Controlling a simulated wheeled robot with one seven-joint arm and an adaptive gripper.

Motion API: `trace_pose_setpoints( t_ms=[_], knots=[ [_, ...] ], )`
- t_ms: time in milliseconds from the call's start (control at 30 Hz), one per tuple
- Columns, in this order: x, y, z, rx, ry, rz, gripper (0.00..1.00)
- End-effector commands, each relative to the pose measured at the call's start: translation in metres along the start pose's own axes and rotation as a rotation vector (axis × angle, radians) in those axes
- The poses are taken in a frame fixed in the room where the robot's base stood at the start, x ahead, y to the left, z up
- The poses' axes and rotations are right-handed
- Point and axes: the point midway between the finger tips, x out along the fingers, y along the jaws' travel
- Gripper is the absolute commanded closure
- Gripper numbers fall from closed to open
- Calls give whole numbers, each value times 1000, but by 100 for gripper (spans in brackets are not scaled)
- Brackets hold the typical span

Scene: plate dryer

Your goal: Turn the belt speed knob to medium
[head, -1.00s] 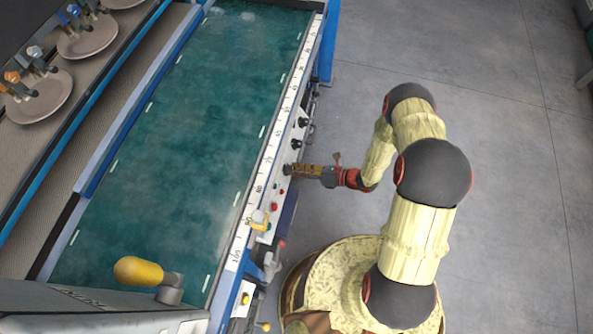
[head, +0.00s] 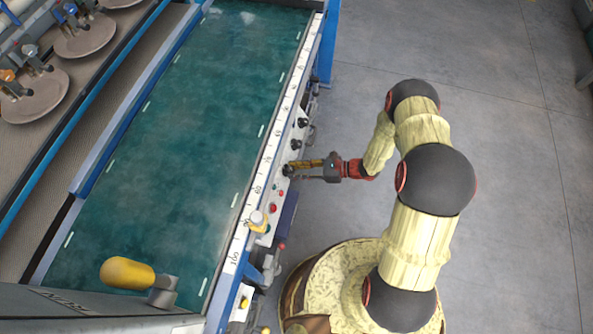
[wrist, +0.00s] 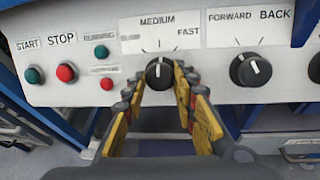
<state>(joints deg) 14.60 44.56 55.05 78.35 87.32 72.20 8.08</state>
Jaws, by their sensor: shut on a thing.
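The belt speed knob (wrist: 159,73) is black with a white pointer line, on the light control panel. In the wrist view its pointer stands nearly upright, towards the mark under the MEDIUM label (wrist: 157,21). FAST is at the upper right of the knob; the label at its left is partly hidden in blur. My gripper (wrist: 160,82) has its yellow-and-black fingers on either side of the knob, shut on it. In the head view my gripper (head: 291,170) reaches the panel from the right, and its fingertips cover much of the knob.
A forward/back knob (wrist: 250,69) sits right of the speed knob. Green start (wrist: 34,75) and red stop (wrist: 67,73) buttons and small lamps are at the left. The green belt (head: 170,150) lies behind the panel. Open floor (head: 510,200) is at the right.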

Motion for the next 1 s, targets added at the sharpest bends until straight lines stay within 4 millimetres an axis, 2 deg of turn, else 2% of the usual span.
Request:
trace_pose_setpoints(
  t_ms=[567, 600, 900, 1000],
  knots=[
    [0, -1, 0, -37, 7, 7, 98],
    [0, -1, 0, -37, 7, 7, 71],
    [0, 0, 0, -36, 6, 7, 54],
    [0, 0, 0, -36, 6, 7, 54]
  ],
)
